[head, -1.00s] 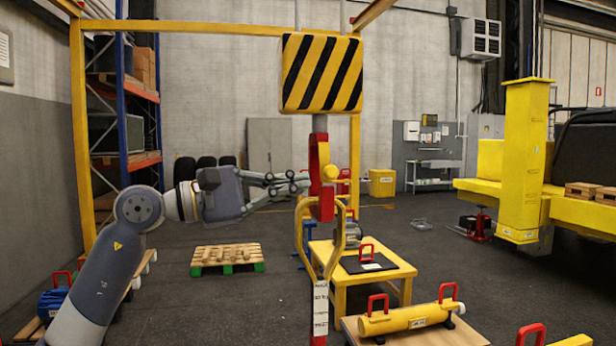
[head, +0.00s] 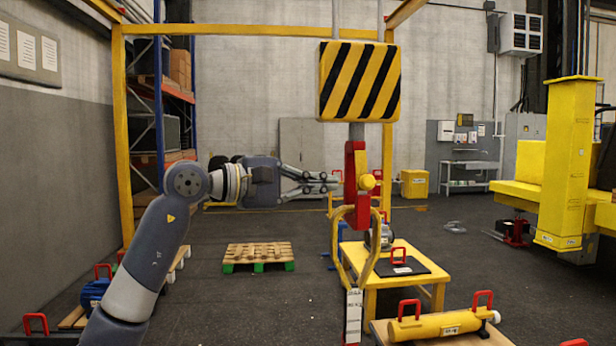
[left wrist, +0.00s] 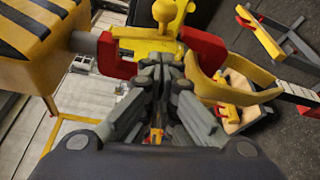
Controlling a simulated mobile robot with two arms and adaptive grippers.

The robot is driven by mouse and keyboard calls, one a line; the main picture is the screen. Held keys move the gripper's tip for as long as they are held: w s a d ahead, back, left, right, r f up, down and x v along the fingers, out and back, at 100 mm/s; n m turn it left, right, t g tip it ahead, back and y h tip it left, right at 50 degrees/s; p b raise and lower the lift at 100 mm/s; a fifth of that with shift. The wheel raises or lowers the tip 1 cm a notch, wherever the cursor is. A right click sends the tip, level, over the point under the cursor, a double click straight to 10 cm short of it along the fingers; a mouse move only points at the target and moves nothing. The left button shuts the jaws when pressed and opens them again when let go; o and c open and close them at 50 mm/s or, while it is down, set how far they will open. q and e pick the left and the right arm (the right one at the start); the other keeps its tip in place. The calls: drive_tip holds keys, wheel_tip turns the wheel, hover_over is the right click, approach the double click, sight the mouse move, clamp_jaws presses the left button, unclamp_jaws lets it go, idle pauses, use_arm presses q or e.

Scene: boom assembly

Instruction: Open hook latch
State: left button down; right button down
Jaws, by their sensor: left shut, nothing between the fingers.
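The red hook (head: 350,163) hangs below a yellow-and-black striped block (head: 360,82). A yellow latch with a round knob (head: 367,182) sits at the hook's side. In the left wrist view the yellow latch (left wrist: 145,48) lies between red hook parts (left wrist: 205,52). My left gripper (head: 337,183) is shut and empty. Its fingertips point at the hook from the left, close to it; they also show in the left wrist view (left wrist: 165,68) in front of the latch. I cannot tell whether they touch it. My right gripper is not in view.
A yellow lifting piece (head: 346,230) with a labelled strip (head: 353,312) hangs under the hook. A yellow table (head: 410,258) stands close behind it. A yellow cylinder with red handles (head: 440,325) lies at the front right. A pallet (head: 258,256) lies on the floor left.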

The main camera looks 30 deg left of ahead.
sight(364, 172)
use_arm(q)
drive_tip(key=p+x, duration=0.1)
drive_tip(key=x, duration=0.3)
drive_tip(key=shift+w+d+r, duration=0.1)
drive_tip(key=shift+d, duration=0.05)
drive_tip(key=shift+w+d+f+p, duration=0.2)
drive_tip(key=shift+w+d+p, duration=0.1)
drive_tip(key=shift+w, duration=0.1)
drive_tip(key=shift+a, duration=0.1)
